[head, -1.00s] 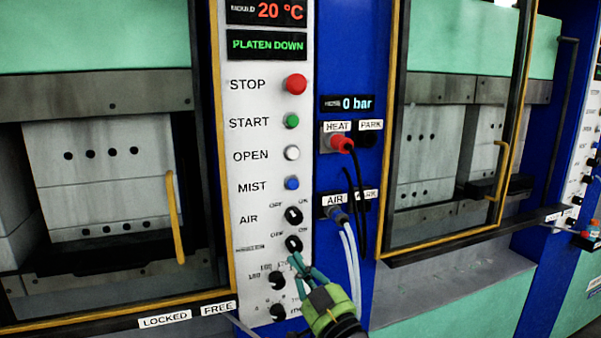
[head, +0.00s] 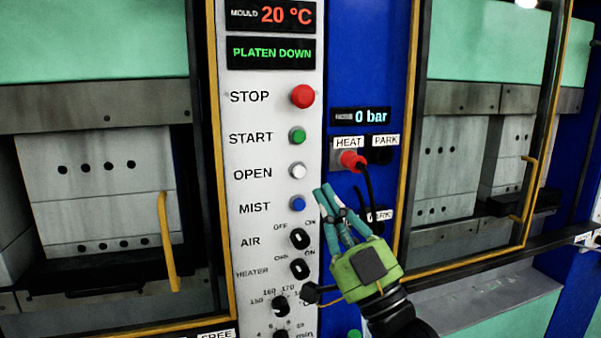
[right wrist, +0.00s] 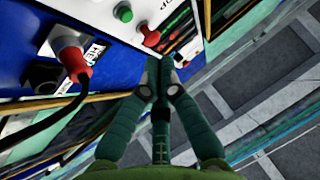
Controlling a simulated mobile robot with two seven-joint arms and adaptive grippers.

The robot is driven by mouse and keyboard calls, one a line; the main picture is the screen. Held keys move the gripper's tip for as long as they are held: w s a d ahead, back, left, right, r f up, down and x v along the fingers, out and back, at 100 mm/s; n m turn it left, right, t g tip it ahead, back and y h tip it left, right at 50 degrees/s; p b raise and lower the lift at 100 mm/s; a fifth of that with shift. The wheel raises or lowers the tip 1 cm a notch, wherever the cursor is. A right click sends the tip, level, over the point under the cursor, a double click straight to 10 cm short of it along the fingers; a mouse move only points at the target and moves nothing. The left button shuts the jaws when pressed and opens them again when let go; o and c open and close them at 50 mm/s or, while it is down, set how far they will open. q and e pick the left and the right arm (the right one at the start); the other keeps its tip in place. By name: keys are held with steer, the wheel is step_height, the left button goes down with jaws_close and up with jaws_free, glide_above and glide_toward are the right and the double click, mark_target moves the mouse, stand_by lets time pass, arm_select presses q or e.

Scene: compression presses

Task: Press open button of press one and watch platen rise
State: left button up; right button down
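Press one's white control panel (head: 235,115) is in the head view. The white OPEN button (head: 298,171) sits between the green START button (head: 297,136) and the blue MIST button (head: 297,203). The display (head: 271,53) reads PLATEN DOWN. My right gripper (head: 325,190) is just right of the panel's button column, its tips slightly below and right of OPEN, with no contact visible. In the right wrist view its fingers (right wrist: 159,64) come together at the tips with nothing between them. The OPEN button is not clearly visible there. My left gripper is out of view.
A red STOP button (head: 302,96) is above START. AIR (head: 299,238) and HEATER (head: 299,268) knobs are below MIST. The red HEAT plug (head: 351,160) and its black cable are close to my right fingers. Yellow-framed guards (head: 168,240) flank the panel.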

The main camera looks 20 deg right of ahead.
mark_target(299, 172)
steer(key=shift+w+a+b, duration=0.15)
steer(key=shift+w+b, duration=0.5)
steer(key=shift+w, duration=3.8)
steer(key=shift+w, duration=0.45)
